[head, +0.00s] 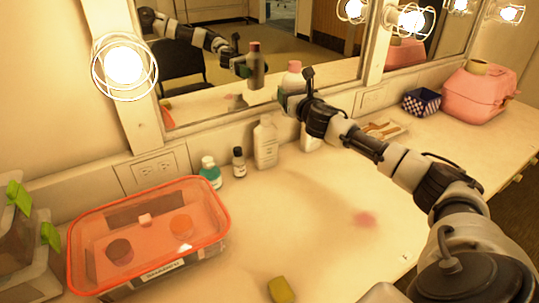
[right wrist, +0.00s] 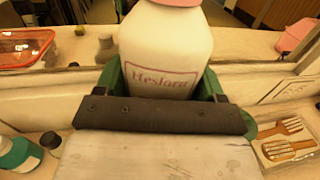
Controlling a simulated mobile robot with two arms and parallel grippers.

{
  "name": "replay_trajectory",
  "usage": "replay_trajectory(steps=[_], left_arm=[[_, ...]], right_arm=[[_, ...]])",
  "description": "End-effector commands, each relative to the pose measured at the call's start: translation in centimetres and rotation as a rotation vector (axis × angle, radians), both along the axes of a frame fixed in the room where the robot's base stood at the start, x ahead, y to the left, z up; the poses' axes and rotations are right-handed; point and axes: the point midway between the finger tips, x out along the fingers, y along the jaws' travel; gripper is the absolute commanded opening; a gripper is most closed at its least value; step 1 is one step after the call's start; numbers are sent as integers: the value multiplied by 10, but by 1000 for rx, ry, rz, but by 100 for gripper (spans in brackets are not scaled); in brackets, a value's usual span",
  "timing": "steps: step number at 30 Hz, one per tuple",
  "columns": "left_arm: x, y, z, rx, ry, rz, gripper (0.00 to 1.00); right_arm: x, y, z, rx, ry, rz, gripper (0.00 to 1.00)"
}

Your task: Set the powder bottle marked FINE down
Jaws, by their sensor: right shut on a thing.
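My right gripper (head: 290,98) is shut on a pale bottle with a pink cap (head: 293,76), held upright above the counter (head: 310,215) close to the mirror. In the right wrist view the held bottle (right wrist: 168,50) shows a pink-bordered label that seems to read "Hesfora"; I see no FINE mark on it. Its lower part is hidden by the jaws. A white bottle (head: 265,143) stands on the counter below, and another pale bottle (head: 309,140) stands right of it, partly hidden by my arm. My left gripper is not in view.
A teal bottle (head: 210,173) and small dark bottle (head: 239,163) stand along the wall. An orange-rimmed clear tub (head: 205,255) is front left, a yellow sponge (head: 281,290) at the front. A brush tray (head: 385,133), checkered box (head: 422,102) and pink case (head: 478,93) are right. Mid-counter is clear.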

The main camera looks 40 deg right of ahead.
Motion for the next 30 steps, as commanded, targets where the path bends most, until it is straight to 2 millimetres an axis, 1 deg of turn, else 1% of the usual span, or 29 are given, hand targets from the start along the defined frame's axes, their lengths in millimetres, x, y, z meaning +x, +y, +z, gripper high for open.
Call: replay_trajectory(steps=[1,4,7,8,18,21,22,24,30], left_arm=[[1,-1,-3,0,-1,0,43],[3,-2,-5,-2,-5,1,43],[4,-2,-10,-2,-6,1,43],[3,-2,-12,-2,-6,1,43],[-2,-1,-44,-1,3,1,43],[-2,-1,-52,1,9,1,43],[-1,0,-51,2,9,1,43],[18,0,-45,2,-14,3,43],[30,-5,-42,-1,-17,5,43]], right_arm=[[0,-7,2,-2,-4,-37,37],[-1,-16,1,-2,-1,-86,37],[-1,-19,-11,-2,1,-103,37],[-2,-19,-17,0,1,-105,37],[-2,-19,-110,2,2,-104,37],[-2,-19,-132,2,1,-104,37],[-2,-19,-133,1,-1,-104,37],[-2,-19,-136,-1,-4,-102,37],[-2,-19,-144,-1,-3,-102,37]])
